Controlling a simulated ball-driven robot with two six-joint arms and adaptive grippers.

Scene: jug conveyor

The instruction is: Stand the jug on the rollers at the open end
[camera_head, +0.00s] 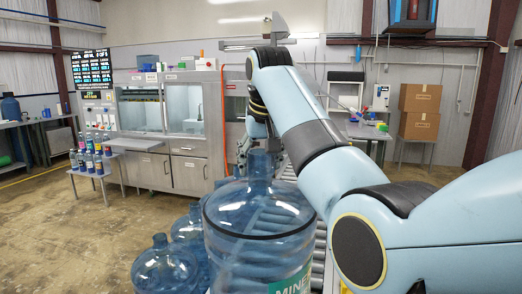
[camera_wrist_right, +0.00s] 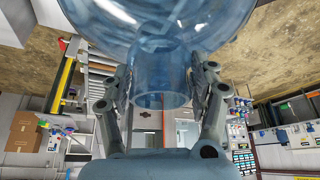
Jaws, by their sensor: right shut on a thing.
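A large clear blue jug (camera_head: 255,222) with a green label is upright in front of me in the head view. Its base is below the picture edge, so I cannot tell what is under it. My right gripper (camera_head: 264,142) comes down on its neck from above. In the right wrist view, the fingers of this gripper (camera_wrist_right: 160,80) are on both sides of the jug's neck (camera_wrist_right: 160,90), shut on it. The conveyor rollers (camera_head: 320,245) run behind and to the right of the jug, partly hidden by it and my arm. My left gripper is not in view.
Other blue jugs (camera_head: 165,268) stand low at the left of the held jug, close to it. A small table with bottles (camera_head: 88,170) and a glass-fronted cabinet (camera_head: 160,110) stand farther back. Cardboard boxes (camera_head: 420,110) are at the back right. The floor at left is open.

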